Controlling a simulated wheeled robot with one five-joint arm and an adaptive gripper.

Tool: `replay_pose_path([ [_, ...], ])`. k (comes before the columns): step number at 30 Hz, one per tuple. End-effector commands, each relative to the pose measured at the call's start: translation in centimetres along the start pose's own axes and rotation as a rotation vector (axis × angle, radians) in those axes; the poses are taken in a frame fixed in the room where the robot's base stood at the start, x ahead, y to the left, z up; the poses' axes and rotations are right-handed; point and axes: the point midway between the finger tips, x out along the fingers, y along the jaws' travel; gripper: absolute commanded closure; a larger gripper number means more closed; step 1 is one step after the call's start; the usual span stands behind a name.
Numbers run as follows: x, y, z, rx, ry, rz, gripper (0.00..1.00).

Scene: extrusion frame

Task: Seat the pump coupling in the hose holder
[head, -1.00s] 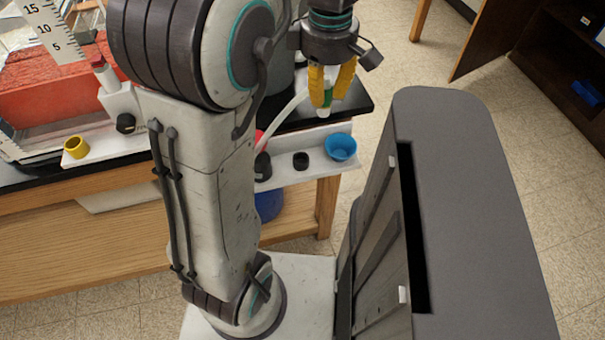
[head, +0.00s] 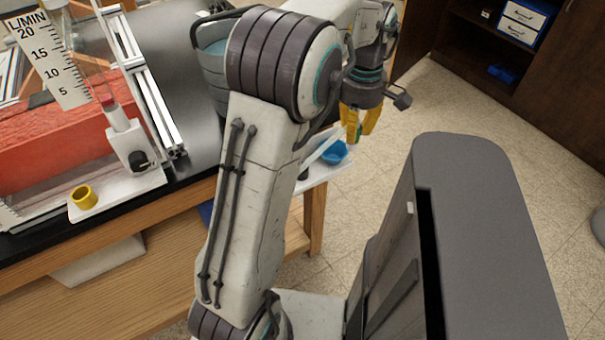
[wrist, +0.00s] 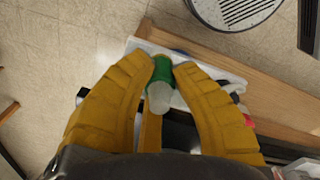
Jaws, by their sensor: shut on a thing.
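My gripper (head: 360,126) has yellow fingers and is shut on the pump coupling (wrist: 162,68), a green-banded piece with a pale end. In the head view the coupling is mostly hidden by the fingers. A pale hose (head: 322,148) shows near it, partly behind my arm. A blue cup (head: 334,153) sits on a white ledge (head: 318,174) at the bench end, just below and left of my gripper in the picture. A yellow ring-shaped cup (head: 84,197) sits on another white tray at the left. I cannot tell which of these is the hose holder.
A flow meter with a scale (head: 50,65), a red block (head: 60,140) and metal rails (head: 150,95) stand on the bench. The wooden bench edge (head: 120,220) runs below. A dark cabinet (head: 545,60) is at upper right. Open floor lies between.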

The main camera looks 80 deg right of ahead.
Motion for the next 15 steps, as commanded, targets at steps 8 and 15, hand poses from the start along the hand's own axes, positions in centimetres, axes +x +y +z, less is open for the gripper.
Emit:
replay_pose_path([
  [8,1.4,-0.3,-2.5,-0.048,0.001,0.000,1.00],
  [15,4.1,-1.6,-7.0,-0.047,0.003,-0.002,1.00],
])
